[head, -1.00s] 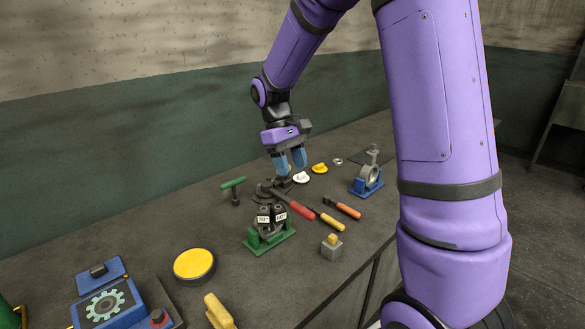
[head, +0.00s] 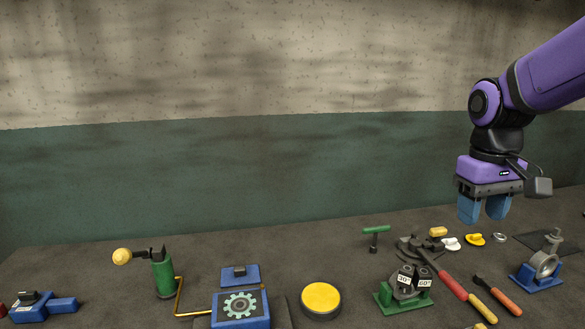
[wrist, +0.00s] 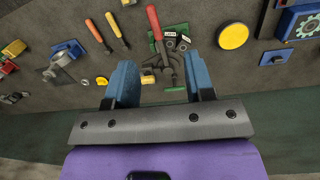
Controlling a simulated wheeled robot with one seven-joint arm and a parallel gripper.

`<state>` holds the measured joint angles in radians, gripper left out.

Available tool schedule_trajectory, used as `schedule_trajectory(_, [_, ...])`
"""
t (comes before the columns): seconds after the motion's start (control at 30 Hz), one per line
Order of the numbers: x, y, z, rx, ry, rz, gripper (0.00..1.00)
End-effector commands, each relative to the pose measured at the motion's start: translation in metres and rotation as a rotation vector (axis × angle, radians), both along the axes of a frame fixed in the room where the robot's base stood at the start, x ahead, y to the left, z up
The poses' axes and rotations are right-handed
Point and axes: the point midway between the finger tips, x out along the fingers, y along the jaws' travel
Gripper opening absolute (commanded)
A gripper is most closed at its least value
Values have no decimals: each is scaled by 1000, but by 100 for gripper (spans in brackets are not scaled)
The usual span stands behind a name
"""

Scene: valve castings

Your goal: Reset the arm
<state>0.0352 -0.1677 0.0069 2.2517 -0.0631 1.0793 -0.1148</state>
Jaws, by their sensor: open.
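My purple arm reaches in from the right of the head view. My gripper (head: 484,208) hangs above the back right part of the bench with its blue fingers pointing down. The fingers stand apart with nothing between them. In the wrist view the two blue fingers of my gripper (wrist: 160,88) are also spread, and bench items show beyond the gap. The gripper is clear of the bench top.
Below the gripper lie a white knob (head: 451,244), a yellow knob (head: 475,239) and a red-handled tool (head: 453,286). A green fixture (head: 401,298), a blue fixture (head: 538,276), a yellow round pad (head: 321,299) and a gear box (head: 240,305) stand on the grey bench.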

Motion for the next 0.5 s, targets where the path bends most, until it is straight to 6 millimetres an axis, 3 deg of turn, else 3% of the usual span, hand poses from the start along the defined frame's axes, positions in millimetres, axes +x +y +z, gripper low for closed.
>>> schedule_trajectory(0.2, [-48, 8, 27, 18, -164, -33, 49])
schedule_trajectory(0.5, [-109, 17, 42, 56, -371, -79, 49])
